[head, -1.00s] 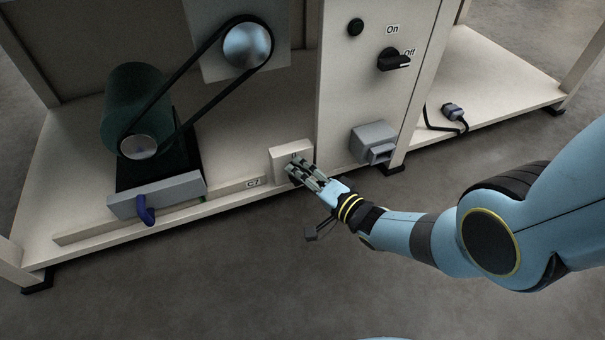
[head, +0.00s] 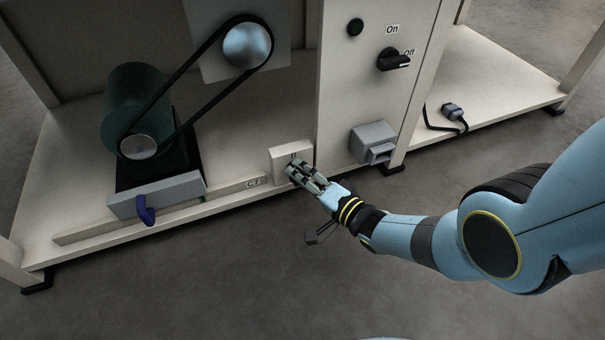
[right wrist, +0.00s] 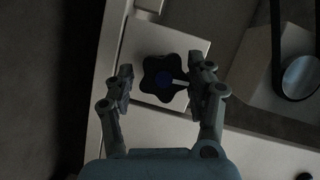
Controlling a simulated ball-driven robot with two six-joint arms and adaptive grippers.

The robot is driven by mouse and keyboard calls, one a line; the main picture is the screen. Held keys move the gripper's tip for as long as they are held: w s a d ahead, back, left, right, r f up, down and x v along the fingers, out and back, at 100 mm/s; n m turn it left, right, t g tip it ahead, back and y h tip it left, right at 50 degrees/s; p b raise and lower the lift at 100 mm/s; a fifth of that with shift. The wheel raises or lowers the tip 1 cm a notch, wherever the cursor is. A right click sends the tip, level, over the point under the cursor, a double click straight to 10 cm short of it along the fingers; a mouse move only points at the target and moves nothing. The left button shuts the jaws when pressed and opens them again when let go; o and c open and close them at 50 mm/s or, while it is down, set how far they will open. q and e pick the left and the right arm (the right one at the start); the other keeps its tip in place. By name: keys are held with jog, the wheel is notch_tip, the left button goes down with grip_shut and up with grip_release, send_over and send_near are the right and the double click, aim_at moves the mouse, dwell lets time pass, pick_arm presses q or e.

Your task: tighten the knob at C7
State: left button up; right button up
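My right gripper (head: 298,168) is at the block's front in the head view and covers the knob there. In the right wrist view its two fingers (right wrist: 165,82) stand on either side of the knob, open, with a gap on each side. My left gripper is not in view.
A green motor (head: 130,100) with a black belt (head: 185,80) stands at the left. A blue lever (head: 145,210) sticks out below it. A grey box (head: 372,142) and an On/Off switch (head: 394,59) are on the panel at the right. The floor in front is clear.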

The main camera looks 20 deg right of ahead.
jog(key=shift+o, duration=1.4)
jog(key=shift+w+r, duration=0.1)
jog(key=v, duration=1.2)
